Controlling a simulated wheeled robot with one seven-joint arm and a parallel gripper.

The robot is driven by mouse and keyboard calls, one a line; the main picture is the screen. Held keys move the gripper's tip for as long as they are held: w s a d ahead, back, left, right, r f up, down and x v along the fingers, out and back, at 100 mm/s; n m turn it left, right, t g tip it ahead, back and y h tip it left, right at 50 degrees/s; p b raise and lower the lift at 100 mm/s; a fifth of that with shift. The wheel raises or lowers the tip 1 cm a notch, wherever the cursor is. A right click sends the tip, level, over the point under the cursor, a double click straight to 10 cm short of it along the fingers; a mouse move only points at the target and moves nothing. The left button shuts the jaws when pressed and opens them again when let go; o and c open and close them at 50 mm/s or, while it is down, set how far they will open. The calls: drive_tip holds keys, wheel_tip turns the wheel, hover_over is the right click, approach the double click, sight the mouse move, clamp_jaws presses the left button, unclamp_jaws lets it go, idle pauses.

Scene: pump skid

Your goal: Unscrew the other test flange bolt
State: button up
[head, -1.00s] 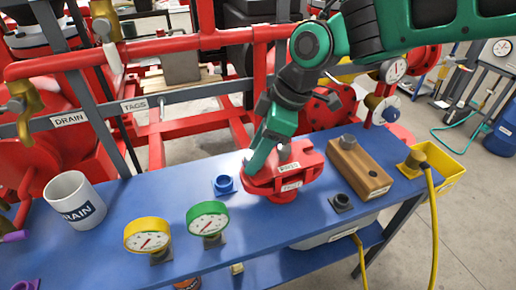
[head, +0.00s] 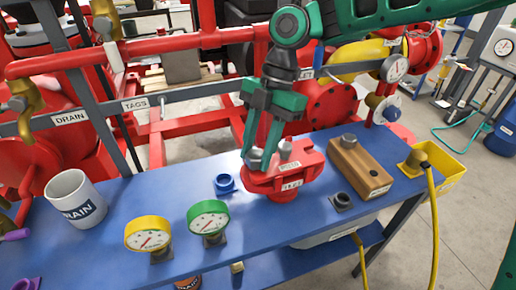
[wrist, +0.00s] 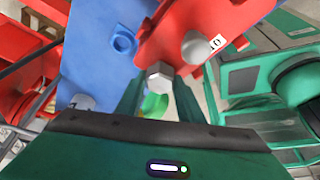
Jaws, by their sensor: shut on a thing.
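The red test flange (head: 285,180) stands on the blue bench, with labels on its top and front. One grey hex bolt (head: 254,159) is at its left side, and a second grey bolt (head: 285,150) stands further right on it. My gripper (head: 259,157) reaches down from above and is shut on the left bolt. The wrist view shows that bolt's hex head (wrist: 160,75) between my two green fingers, at the edge of the flange (wrist: 190,22). The second bolt (wrist: 196,47) is beside it, clear of the fingers. The lower part of the held bolt is hidden.
A wooden block (head: 362,170) with a grey bolt in it lies right of the flange. A blue fitting (head: 225,184), a black fitting (head: 341,201), yellow (head: 148,234) and green (head: 208,217) gauges and a white mug (head: 76,198) stand on the bench. Red pipework is behind.

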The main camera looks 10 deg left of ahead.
drive_tip(key=n+h, duration=0.1)
drive_tip(key=n, duration=0.2)
drive_tip(key=shift+n+g, duration=0.3)
drive_tip(key=shift+n, duration=0.1)
drive_tip(key=o, duration=1.2)
drive_tip(key=shift+d, duration=0.1)
drive_tip(key=shift+c, duration=0.2)
drive_tip(key=shift+r, duration=0.1)
drive_tip(key=shift+r, duration=0.3)
wheel_tip(320, 180, up, 3)
drive_tip(key=shift+w, duration=0.15)
drive_tip(key=s+a+r, duration=0.5)
drive_tip(key=s+r, duration=0.2)
drive_tip(key=s, duration=0.3)
drive_tip(key=shift+s+a, duration=0.25)
